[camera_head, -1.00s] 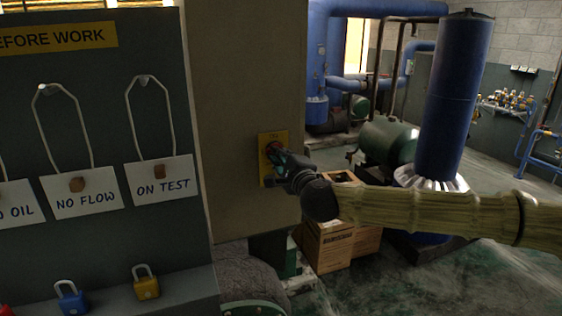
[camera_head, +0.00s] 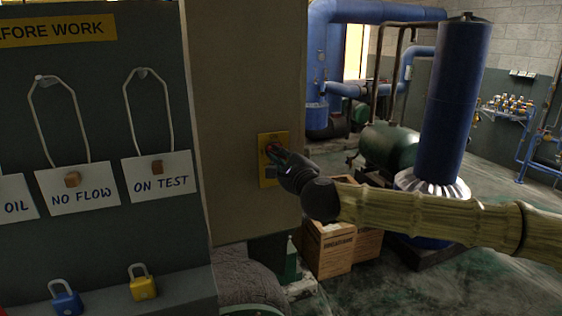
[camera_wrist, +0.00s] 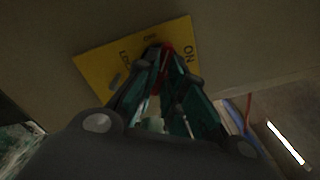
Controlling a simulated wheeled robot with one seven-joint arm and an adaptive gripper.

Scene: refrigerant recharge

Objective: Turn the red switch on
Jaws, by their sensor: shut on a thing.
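The red switch (camera_wrist: 167,47) is on a yellow plate (camera_wrist: 105,60) marked "ON", fixed to a beige panel. In the head view the yellow plate (camera_head: 267,176) is on the panel's right part, and a little of the red switch (camera_head: 270,148) shows behind the fingers. My gripper (camera_head: 275,153) is at the plate with its fingers closed around the switch. In the wrist view the fingertips of my gripper (camera_wrist: 162,58) meet at the red switch and hide most of it. The switch's exact angle cannot be told.
The beige panel (camera_head: 245,90) stands beside a dark board with hanging tags, such as "ON TEST" (camera_head: 160,177). A blue padlock (camera_head: 66,298) and a yellow padlock (camera_head: 142,284) are below. Wooden crates (camera_head: 330,248) stand under my arm. A tall blue cylinder (camera_head: 452,100) is to the right.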

